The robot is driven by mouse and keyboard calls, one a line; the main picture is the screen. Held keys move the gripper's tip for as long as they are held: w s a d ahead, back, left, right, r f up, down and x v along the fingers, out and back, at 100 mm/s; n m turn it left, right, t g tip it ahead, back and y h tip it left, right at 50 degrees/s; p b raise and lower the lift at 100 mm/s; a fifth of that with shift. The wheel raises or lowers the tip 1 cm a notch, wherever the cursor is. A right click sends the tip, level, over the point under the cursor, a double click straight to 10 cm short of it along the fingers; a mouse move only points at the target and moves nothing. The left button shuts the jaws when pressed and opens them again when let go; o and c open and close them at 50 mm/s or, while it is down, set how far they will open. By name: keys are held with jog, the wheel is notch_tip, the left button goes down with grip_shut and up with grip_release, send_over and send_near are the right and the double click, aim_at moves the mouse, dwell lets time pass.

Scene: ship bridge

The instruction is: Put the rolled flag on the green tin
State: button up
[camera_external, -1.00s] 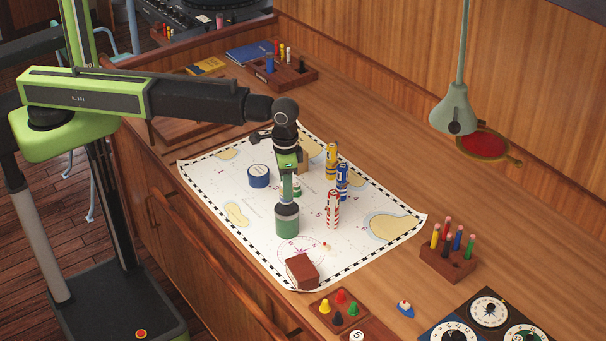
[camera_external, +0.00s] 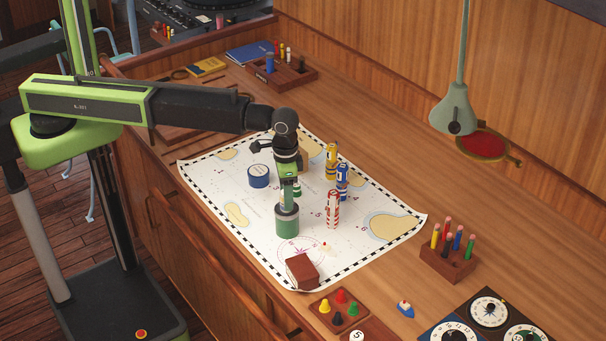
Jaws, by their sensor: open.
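The green tin (camera_external: 287,225) stands on the chart, toward its front left. My gripper (camera_external: 288,204) points down right over it, with its tip at or just above the dark top of the tin; I cannot tell whether they touch. The jaws are open, but the gap between them is hard to see. Three rolled-looking upright pieces stand to the right: a red-and-white striped one (camera_external: 332,210), a blue one with white (camera_external: 342,180) and a yellow one (camera_external: 331,160). I cannot tell whether anything is between the jaws.
A blue round tin (camera_external: 259,176) stands left of my gripper. A brown box (camera_external: 302,270) lies at the chart's front edge. A pen block (camera_external: 447,262) and a tray of coloured pegs (camera_external: 337,309) are to the right. A lamp (camera_external: 453,110) hangs at upper right.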

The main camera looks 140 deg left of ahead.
notch_tip(320, 180, up, 12)
jog(key=p, duration=1.2)
jog(key=shift+r, duration=0.2)
jog(key=d+m, duration=0.7)
jog(key=d, duration=2.4)
jog(key=s+d+m, duration=0.2)
jog(key=d, duration=0.6)
jog(key=s+d+m, duration=0.3)
jog(key=d, duration=0.6)
jog(key=shift+s+d+m, duration=0.2)
jog(key=shift+s+m, duration=0.1)
notch_tip(320, 180, down, 23)
jog(key=b, duration=2.2)
jog(key=shift+r, duration=0.15)
